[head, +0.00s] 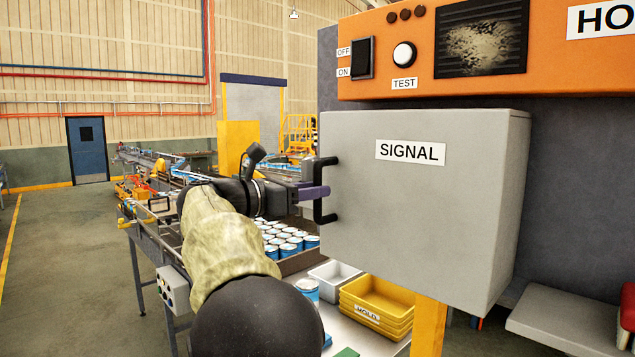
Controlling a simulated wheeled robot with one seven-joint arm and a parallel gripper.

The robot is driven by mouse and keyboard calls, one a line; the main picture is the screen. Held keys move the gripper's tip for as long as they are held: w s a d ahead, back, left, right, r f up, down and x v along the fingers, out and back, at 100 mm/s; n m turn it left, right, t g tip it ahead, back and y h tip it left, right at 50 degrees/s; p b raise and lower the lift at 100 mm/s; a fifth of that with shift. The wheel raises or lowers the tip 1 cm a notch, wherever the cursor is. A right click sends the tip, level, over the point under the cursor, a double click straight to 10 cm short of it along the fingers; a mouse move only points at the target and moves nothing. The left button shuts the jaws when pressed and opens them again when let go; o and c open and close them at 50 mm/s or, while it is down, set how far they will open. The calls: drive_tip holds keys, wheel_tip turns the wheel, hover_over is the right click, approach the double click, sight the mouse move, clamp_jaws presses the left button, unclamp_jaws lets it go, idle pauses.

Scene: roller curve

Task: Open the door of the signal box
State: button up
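The signal box (420,215) is a grey cabinet with a white SIGNAL label (410,152) on its front door. The door looks shut, with no gap visible along its edges. A black upright bar handle (319,190) sits at the door's left edge. My gripper (318,192) reaches in from the left, with a purple finger at the middle of the handle. The finger overlaps the handle in the picture. The other finger is not clearly seen, so I cannot tell whether they are closed around the bar.
An orange panel (400,60) with a switch and TEST button is above the box. Below are yellow trays (378,305), a white tray (335,274) and blue-and-white cans (290,240). A grey ledge (565,318) is at lower right. Open floor (60,270) lies to the left.

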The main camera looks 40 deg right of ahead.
drive_tip(key=shift+s+d, duration=0.1)
drive_tip(key=shift+d, duration=0.9)
drive_tip(key=shift+a, duration=0.1)
clamp_jaws()
